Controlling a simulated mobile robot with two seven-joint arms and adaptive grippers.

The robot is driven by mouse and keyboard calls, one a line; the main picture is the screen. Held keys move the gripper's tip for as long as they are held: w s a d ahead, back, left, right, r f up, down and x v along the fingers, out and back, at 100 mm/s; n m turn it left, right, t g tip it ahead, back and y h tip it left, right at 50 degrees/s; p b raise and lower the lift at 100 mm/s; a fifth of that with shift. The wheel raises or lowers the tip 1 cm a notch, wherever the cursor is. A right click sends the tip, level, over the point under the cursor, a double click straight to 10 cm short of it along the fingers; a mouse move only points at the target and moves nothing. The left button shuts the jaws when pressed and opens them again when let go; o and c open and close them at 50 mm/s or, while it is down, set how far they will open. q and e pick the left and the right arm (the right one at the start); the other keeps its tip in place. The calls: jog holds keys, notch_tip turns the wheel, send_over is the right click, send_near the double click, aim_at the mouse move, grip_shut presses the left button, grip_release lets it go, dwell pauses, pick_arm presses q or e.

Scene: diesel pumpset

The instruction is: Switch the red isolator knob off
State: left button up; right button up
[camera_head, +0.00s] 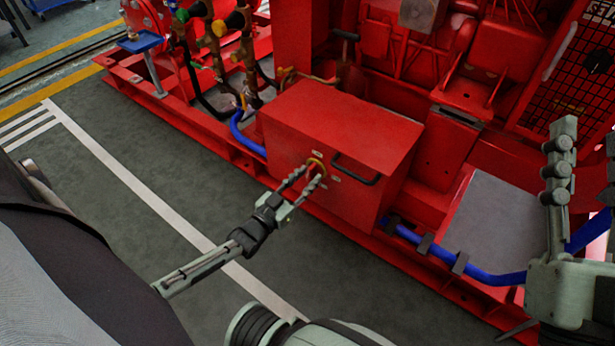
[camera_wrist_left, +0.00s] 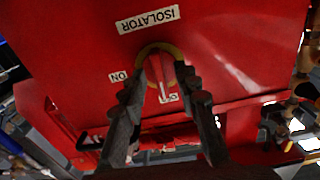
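The red isolator knob (camera_wrist_left: 157,68) sits in a yellow ring on the front of a red box (camera_head: 341,130). In the left wrist view its grip runs roughly up and down the picture. The ON label (camera_wrist_left: 120,76) is left of it, and a partly hidden label (camera_wrist_left: 168,98) is just below it. The ISOLATOR label (camera_wrist_left: 148,18) is above, upside down. My left gripper (camera_head: 309,178) is at the knob, open, with one finger on each side of it. Contact with the knob is unclear. My right gripper (camera_head: 585,160) is open and empty at the right edge.
A black handle (camera_head: 356,170) sticks out of the box front, right of the knob. A blue hose (camera_head: 445,257) runs along the red base frame. Valves and pipes (camera_head: 218,38) stand at the upper left. The grey floor (camera_head: 130,130) before the box is clear.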

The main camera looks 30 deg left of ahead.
pick_arm(q)
jog(key=s, duration=1.1)
jog(key=shift+a, duration=0.45)
